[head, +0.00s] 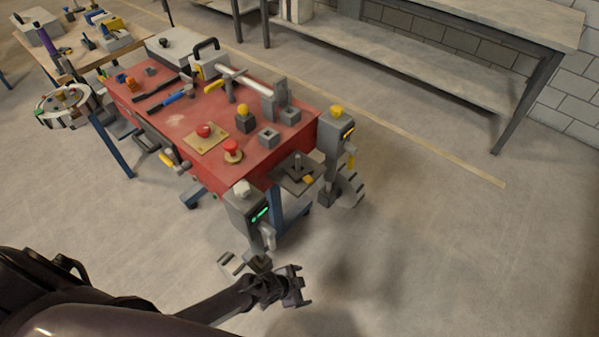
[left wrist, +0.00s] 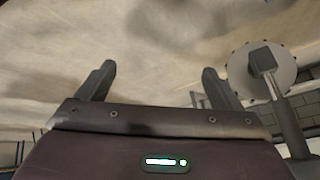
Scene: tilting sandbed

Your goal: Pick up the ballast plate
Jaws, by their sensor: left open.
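I cannot tell for certain which thing is the ballast plate. A small flat grey plate on a holder (head: 298,176) juts from the front right of the red sandbed bench (head: 240,157). My left gripper (head: 303,287) is low over the floor in front of the bench, open and empty, apart from that plate. In the left wrist view its two fingers (left wrist: 157,85) stand apart with only floor between them. A pale round disc with a square hub (left wrist: 262,70) on a post shows right of the fingers there. My right gripper is out of view.
A grey box with a green light (head: 246,212) hangs at the bench's near corner, close to my left gripper. A grey post with a yellow knob (head: 336,135) stands at its right corner. A shelved workbench (head: 420,50) stands behind. The floor on the right is clear.

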